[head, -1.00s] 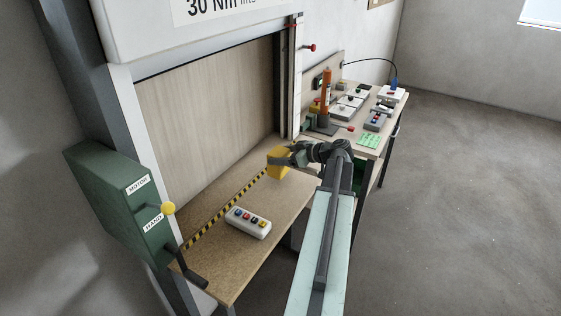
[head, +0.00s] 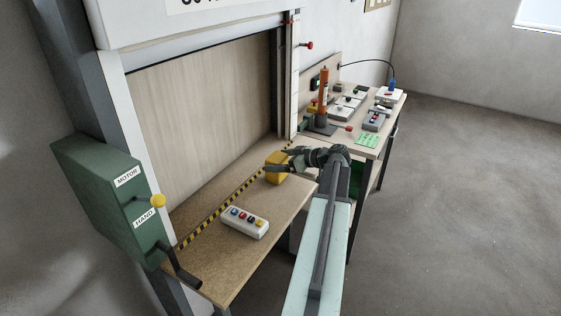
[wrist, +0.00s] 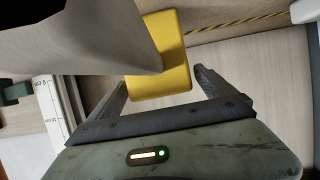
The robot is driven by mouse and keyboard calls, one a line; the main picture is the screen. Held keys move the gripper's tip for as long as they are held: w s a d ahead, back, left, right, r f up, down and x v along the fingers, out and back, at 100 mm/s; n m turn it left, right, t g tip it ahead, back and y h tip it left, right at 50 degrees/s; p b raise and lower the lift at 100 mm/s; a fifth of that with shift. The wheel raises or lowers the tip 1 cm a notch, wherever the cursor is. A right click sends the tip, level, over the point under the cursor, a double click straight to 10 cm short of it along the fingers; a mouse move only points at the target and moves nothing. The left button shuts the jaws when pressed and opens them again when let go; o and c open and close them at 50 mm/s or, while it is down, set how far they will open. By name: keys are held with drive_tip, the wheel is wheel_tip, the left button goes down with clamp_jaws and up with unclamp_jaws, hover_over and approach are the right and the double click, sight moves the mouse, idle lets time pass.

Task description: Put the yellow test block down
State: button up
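The yellow test block (head: 275,174) stands on the wooden bench top (head: 215,272) under the shutter, at the far right end beside the black-and-yellow stripe. It appears to rest on the surface. My gripper (head: 279,161) is at the block, with its fingers spread. In the wrist view the block (wrist: 175,85) lies between the two fingers of my gripper (wrist: 161,85). A clear gap shows at the right finger; at the left finger the gap is narrow. A large grey shape hides the block's upper left part in that view.
A white button box (head: 245,222) with coloured buttons lies on the bench nearer the front. A green MOTOR/HAND box (head: 110,200) with a yellow knob stands at left. A second table (head: 340,144) behind holds an orange cylinder (head: 324,95) and several devices.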

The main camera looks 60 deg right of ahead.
drive_tip(key=shift+r, duration=0.25)
wheel_tip(320, 180, up, 4)
drive_tip(key=r+p, duration=0.1)
drive_tip(key=p, duration=0.4)
hover_over(307, 173)
drive_tip(key=shift+w+f, duration=0.15)
drive_tip(key=shift+f, duration=0.1)
drive_tip(key=shift+r, duration=0.1)
